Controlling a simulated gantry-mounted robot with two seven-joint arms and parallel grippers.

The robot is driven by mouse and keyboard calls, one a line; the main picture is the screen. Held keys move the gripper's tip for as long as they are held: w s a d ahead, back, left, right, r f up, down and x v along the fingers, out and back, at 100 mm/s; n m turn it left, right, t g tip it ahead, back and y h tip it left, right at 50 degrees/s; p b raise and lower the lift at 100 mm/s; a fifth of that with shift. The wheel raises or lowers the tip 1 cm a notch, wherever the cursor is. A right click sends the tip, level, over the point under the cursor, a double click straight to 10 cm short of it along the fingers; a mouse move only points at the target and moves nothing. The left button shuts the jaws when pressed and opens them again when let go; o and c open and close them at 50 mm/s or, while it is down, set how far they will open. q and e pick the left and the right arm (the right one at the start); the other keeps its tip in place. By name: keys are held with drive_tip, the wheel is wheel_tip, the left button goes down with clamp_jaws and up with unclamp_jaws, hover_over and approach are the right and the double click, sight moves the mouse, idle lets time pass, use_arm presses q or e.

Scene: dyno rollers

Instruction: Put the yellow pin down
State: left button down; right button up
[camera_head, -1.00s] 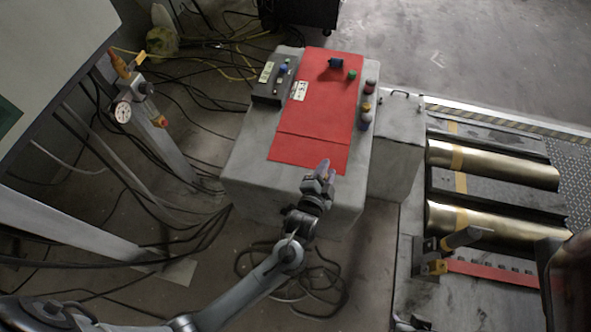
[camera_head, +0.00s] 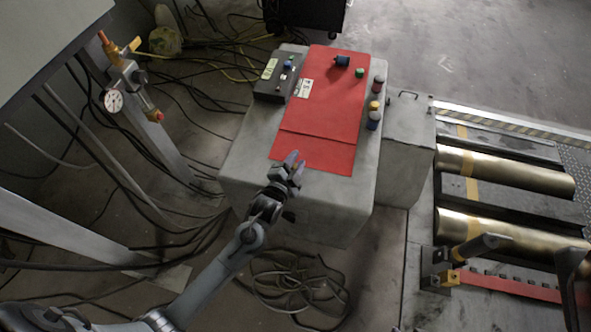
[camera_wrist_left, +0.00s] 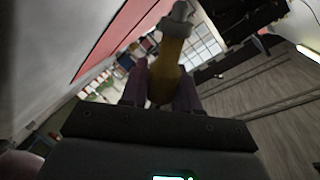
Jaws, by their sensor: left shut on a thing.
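My left gripper (camera_head: 294,164) is at the front edge of the red mat (camera_head: 318,150), which lies on a grey box-shaped stand. In the left wrist view, its fingers are shut on the yellow pin (camera_wrist_left: 168,68), a yellow-brown body with a grey rounded end pointing away from the gripper. The pin is hard to make out in the head view, and I cannot tell its height above the mat. My right gripper is not in view.
On the stand are a blue piece (camera_head: 342,61), a green piece (camera_head: 360,73), a right-edge row with red (camera_head: 379,82), yellow (camera_head: 374,105) and blue parts, and a dark control box (camera_head: 273,80). The mat's middle is clear. Brass rollers (camera_head: 505,170) lie right; cables cover the floor left.

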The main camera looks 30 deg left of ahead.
use_arm(q)
wheel_tip(320, 180, down, 4)
drive_tip(key=b, duration=0.2)
drive_tip(key=shift+b, duration=0.4)
drive_tip(key=shift+r, duration=0.1)
drive_tip(key=c, duration=0.8)
unclamp_jaws()
